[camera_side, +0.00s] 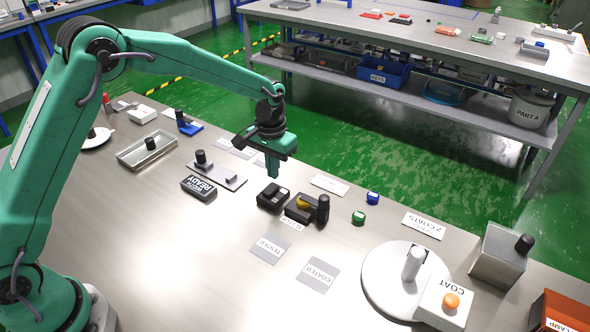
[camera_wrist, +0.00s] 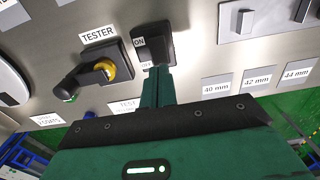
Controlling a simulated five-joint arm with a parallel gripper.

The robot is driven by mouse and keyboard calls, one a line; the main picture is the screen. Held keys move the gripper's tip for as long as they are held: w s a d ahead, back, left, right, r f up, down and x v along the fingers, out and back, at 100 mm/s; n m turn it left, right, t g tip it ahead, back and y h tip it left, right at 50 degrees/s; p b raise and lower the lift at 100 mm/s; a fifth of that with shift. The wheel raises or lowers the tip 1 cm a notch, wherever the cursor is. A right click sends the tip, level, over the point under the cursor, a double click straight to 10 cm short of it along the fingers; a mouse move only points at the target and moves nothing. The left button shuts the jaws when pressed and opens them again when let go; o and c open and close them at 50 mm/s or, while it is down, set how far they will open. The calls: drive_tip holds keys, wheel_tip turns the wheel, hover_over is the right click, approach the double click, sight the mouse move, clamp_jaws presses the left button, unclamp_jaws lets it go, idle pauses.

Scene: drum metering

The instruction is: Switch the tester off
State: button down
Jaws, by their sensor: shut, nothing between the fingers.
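The tester (camera_side: 300,212) is a dark block with a yellow part and a black upright cylinder at one end. It also shows in the wrist view (camera_wrist: 84,80), below a TESTER label. Beside it is a black switch box (camera_side: 268,201) with white ON and OFF labels; in the wrist view the switch (camera_wrist: 154,42) is just beyond my fingertips. I cannot tell which way it is set. My gripper (camera_side: 273,175) is shut and empty, pointing down close above the switch box. In the wrist view my fingers (camera_wrist: 158,74) overlap its OFF side; contact is unclear.
A dark READY block (camera_side: 199,188) and a grey plate with knobs (camera_side: 217,176) lie to the left. Green (camera_side: 358,217) and blue (camera_side: 373,198) pieces lie to the right. A white turntable (camera_side: 378,282) and COAT box (camera_side: 443,305) stand front right. TESTED and COATED mats are bare.

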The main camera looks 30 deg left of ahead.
sight(273, 187)
drive_tip(key=shift+f, duration=1.55)
drive_tip(key=shift+w+f, duration=0.1)
drive_tip(key=shift+f, duration=0.1)
drive_tip(key=shift+s, duration=0.25)
drive_tip(key=shift+s+r, duration=0.25)
drive_tip(key=shift+s, duration=0.3)
drive_tip(key=shift+r, duration=0.2)
